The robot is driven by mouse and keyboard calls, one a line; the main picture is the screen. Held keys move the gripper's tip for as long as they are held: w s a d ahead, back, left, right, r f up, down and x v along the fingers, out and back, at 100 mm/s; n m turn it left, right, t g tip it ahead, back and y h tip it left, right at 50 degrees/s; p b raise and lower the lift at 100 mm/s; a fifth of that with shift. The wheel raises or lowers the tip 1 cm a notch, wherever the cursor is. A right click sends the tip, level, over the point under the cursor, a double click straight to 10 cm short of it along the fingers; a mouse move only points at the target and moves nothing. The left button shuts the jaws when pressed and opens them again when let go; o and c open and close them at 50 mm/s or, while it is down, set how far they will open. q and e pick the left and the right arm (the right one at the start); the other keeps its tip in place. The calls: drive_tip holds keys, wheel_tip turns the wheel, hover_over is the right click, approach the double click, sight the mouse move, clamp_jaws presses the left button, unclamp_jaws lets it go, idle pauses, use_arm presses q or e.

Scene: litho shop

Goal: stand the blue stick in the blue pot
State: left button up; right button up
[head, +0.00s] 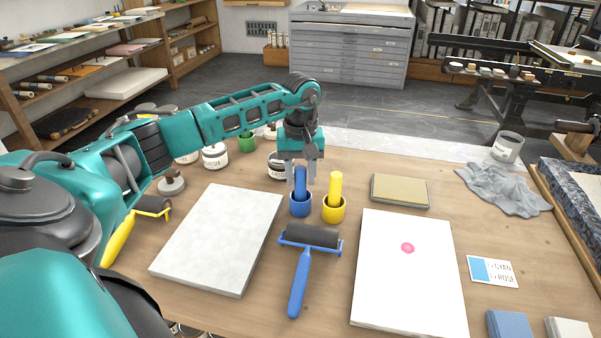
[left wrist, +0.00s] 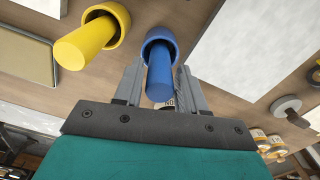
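The blue stick (head: 300,181) stands in the blue pot (head: 301,209), close to upright. In the left wrist view the stick (left wrist: 159,76) shows with its lower end inside the rim of the pot (left wrist: 160,38). My left gripper (head: 302,178) is above the pot, fingers pointing down on both sides of the stick's upper part. In the left wrist view its fingers (left wrist: 160,88) are spread, with a gap to the stick on each side. My right gripper is not in view.
A yellow stick (head: 335,187) stands in a yellow pot (head: 333,212) close on the right. A blue-handled roller (head: 299,284) lies in front, between a grey slab (head: 215,240) and a white sheet (head: 408,290) with a pink dot. A tan block (head: 400,190) lies behind.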

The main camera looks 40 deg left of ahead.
use_arm(q)
drive_tip(key=o, duration=0.3)
wheel_tip(320, 180, up, 13)
drive_tip(key=p, duration=0.1)
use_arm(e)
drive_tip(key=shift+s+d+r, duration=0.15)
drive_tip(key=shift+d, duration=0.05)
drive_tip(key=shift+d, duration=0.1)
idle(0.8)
use_arm(q)
drive_tip(key=shift+s+f, duration=0.1)
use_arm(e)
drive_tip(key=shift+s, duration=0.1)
